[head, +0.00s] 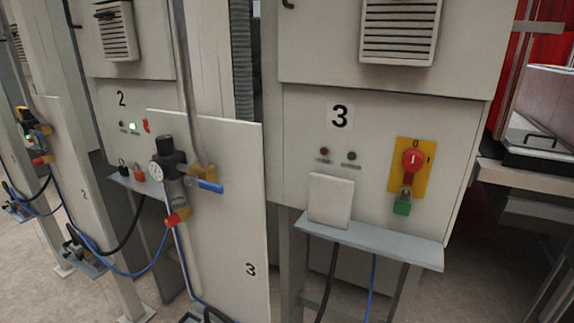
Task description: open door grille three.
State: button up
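A louvred grille (399,32) sits on the upper door panel (320,45) of the cabinet marked 3, at the top of the head view. The grille's top is cut off by the frame edge. The upper panel looks closed against the cabinet. A small dark part (288,4), perhaps a handle, shows at its upper left, mostly cut off. Below is a lower panel (300,150) with the label 3 (340,116). My gripper is not in view.
A red rotary switch (412,162) on a yellow plate holds a green padlock (403,203). A grey shelf (390,243) juts out below, with a white plate (330,200) leaning there. A valve assembly (172,175) and pipe stand left. Another grille (117,32) marks cabinet 2.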

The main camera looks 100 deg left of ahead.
aim_at(397, 32)
jog(key=k+l+u, duration=0.1)
jog(key=u, duration=2.9)
